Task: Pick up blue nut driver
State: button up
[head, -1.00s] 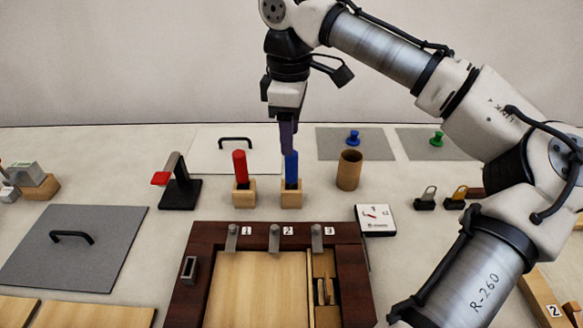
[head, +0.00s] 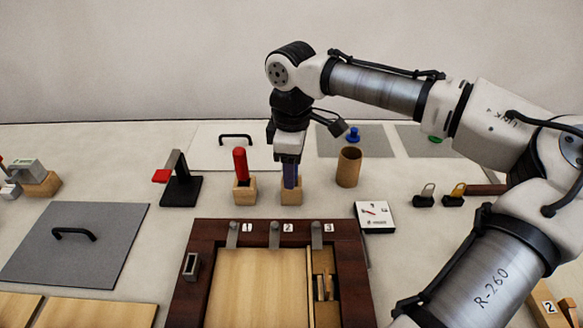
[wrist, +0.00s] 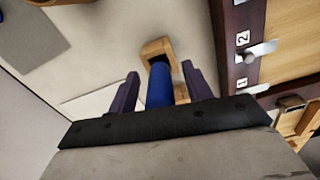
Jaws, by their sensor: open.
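The blue nut driver (wrist: 159,86) stands upright in a small wooden holder (head: 291,197). In the head view my gripper (head: 291,180) is lowered over it and hides most of its handle. In the wrist view the handle lies between the two purple fingers of my gripper (wrist: 160,84), with a gap visible on the left side and a smaller one on the right. The jaws are open. The holder also shows in the wrist view (wrist: 155,47) past the fingertips.
A red-handled tool (head: 240,162) stands in a similar holder close on the left. A brown cylindrical cup (head: 348,167) stands close on the right. A dark wooden frame (head: 208,243) with numbered latches lies in front. A black stand (head: 180,190) is farther left.

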grip_shut()
jog(key=shift+r, duration=0.1)
